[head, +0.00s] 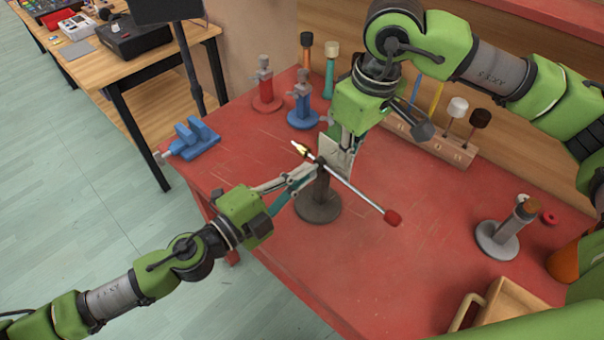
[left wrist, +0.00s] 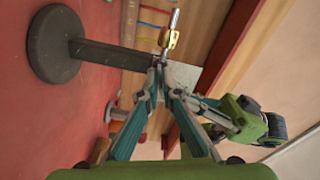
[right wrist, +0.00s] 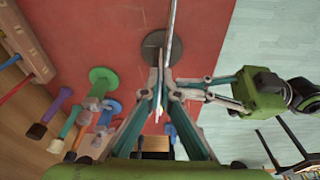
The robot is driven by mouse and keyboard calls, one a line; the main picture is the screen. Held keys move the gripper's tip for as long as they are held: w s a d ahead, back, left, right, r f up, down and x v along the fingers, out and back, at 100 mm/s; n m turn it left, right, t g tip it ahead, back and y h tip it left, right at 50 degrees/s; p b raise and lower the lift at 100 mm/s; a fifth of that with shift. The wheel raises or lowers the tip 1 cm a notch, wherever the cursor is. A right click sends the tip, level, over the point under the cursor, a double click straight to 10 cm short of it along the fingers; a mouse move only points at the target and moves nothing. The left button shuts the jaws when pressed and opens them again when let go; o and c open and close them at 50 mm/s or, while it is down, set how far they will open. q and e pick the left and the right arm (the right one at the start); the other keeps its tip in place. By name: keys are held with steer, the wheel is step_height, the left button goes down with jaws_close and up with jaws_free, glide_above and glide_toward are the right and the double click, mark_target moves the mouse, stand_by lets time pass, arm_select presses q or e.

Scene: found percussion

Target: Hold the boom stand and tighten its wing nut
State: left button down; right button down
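The boom stand has a dark round base (head: 318,208) and a dark upright post. My right gripper (head: 334,163) points down at the stand's top. In the right wrist view its fingertips (right wrist: 161,74) are close together at the clamp. The wing nut is hidden by the fingers.
A blue vise (head: 190,140), red stand (head: 266,92) and blue stand (head: 303,108) are at the back left. A wooden rack of mallets (head: 440,142) lines the back. A grey stand (head: 500,238) and wooden box (head: 505,310) are at right. The red tabletop in front is clear.

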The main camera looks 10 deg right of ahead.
arm_select(q)
steer(key=shift+m, duration=1.5)
arm_select(e)
steer(key=shift+a, duration=0.1)
steer(key=shift+s, duration=0.1)
arm_select(q)
steer(key=c, duration=2.2)
jaws_free()
steer(key=shift+c, duration=0.2)
steer(key=v, duration=1.2)
